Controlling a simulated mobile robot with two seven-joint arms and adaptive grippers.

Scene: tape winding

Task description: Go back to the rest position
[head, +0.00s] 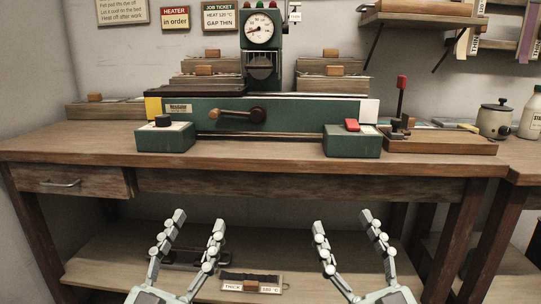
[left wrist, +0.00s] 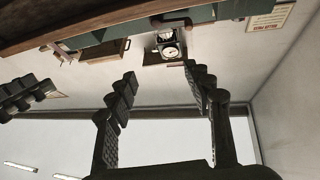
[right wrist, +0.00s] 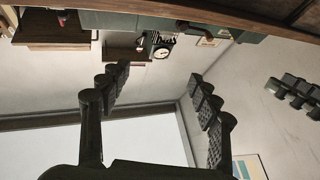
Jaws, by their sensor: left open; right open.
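My left gripper (head: 199,225) is open and empty, raised in front of the workbench at the lower left of the head view. Its two fingers stand apart in the left wrist view (left wrist: 161,85). My right gripper (head: 343,222) is open and empty at the lower right of the head view. Its fingers also stand apart in the right wrist view (right wrist: 161,88). Both grippers point upward and touch nothing that I can see. The green winding machine (head: 290,116) with a round dial gauge (head: 259,30) stands on the bench behind them.
The wooden bench (head: 260,151) spans the view, with a lower shelf (head: 120,263) under it. A green box with a red button (head: 352,140) and one with a black knob (head: 166,134) sit at its front. A lever stand (head: 440,142) and a pot (head: 494,120) stand to the right.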

